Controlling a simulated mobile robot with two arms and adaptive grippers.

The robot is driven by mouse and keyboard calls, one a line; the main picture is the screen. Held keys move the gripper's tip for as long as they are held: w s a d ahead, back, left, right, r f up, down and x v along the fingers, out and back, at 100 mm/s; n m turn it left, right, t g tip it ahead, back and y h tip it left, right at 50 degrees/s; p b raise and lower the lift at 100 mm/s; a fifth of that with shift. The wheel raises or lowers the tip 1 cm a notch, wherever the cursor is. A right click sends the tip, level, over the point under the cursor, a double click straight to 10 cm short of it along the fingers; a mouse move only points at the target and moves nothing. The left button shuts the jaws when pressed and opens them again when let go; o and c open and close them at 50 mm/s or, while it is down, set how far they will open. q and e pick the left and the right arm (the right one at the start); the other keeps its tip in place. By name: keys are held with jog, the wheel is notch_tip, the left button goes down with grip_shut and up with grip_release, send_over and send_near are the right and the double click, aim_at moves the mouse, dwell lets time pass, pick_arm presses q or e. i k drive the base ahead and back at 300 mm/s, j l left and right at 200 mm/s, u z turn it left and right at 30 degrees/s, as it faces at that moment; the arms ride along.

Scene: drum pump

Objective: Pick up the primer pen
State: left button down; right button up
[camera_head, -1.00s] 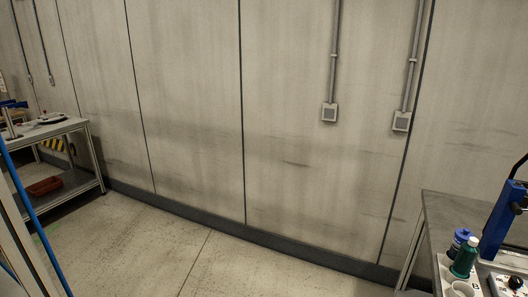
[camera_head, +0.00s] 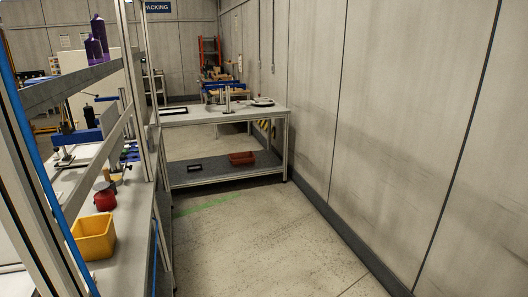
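I cannot make out a primer pen in this view. Neither of my grippers shows in the picture. A workbench (camera_head: 128,222) runs along the left side, with a yellow bin (camera_head: 94,237) and a small red container (camera_head: 105,198) on it. Further back stands a table (camera_head: 190,118) with a lower shelf. Small items lie on its top, including a dark flat frame and a round white-and-dark piece, too small to tell in detail.
A red-brown tray (camera_head: 242,158) and a small black tray (camera_head: 194,167) sit on the lower shelf (camera_head: 215,176). Purple bottles (camera_head: 97,40) stand on the upper left shelf. The floor (camera_head: 250,240) between the benches and the right wall (camera_head: 400,120) is clear.

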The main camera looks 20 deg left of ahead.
aim_at(104, 170)
jog(key=i+l+u, duration=0.15)
jog(key=u, duration=0.25)
jog(key=i+l+u, duration=0.55)
jog(key=u, duration=0.25)
jog(key=i+l+u, duration=0.15)
jog(key=l+u, duration=0.25)
jog(key=i+l+u, duration=0.1)
jog(key=l+u, duration=0.4)
jog(key=l, duration=0.3)
jog(key=i, duration=0.05)
